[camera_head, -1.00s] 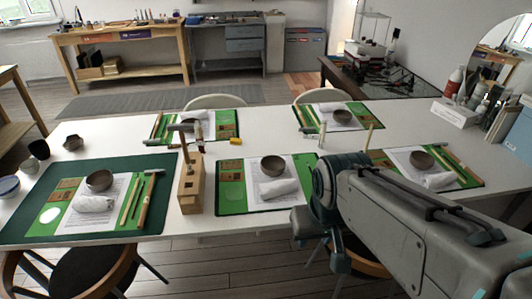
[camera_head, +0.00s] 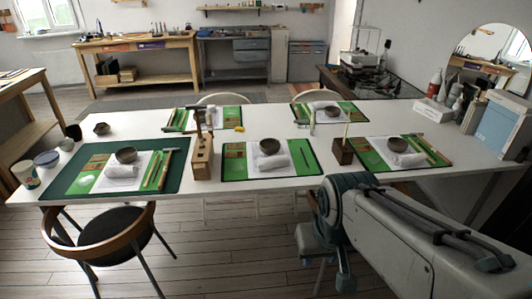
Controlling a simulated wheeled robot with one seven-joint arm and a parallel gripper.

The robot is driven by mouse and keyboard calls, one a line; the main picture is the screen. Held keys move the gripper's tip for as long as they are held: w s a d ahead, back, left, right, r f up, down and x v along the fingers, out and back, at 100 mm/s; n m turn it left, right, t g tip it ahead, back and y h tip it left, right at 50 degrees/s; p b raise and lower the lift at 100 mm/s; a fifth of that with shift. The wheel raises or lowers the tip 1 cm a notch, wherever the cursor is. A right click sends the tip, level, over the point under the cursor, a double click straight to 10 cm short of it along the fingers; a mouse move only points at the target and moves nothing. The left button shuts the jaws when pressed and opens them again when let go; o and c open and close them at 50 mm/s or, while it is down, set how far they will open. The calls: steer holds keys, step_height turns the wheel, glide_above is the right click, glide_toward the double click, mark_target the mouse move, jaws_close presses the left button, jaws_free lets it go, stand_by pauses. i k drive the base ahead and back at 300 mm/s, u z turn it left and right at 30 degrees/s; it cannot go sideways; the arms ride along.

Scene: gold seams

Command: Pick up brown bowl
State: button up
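Several brown bowls stand on the white table (camera_head: 285,190). One bowl (camera_head: 125,155) is on the dark green mat at left, one (camera_head: 269,146) on the middle front mat, and one (camera_head: 397,143) on the right mat. Another bowl (camera_head: 332,111) is on the back right mat. A small brown vessel (camera_head: 102,128) stands off the mats at the back left. Which bowl is meant cannot be told. My arm reaches in from the lower right, in front of the table and apart from the bowls. I cannot make out my gripper's fingers.
A wooden tool block (camera_head: 203,158) stands between the left and middle mats. A smaller dark block (camera_head: 342,152) stands between the middle and right mats. A chair (camera_head: 105,235) is at the table's front left. White rolled cloths lie by the bowls.

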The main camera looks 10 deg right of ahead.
mark_target(268, 145)
steer(key=z, duration=0.75)
steer(key=k, duration=0.1)
steer(key=u, duration=1.65)
steer(key=i, duration=1.05)
steer(key=z, duration=0.7)
steer(key=i, duration=0.9)
steer(key=z, duration=0.8)
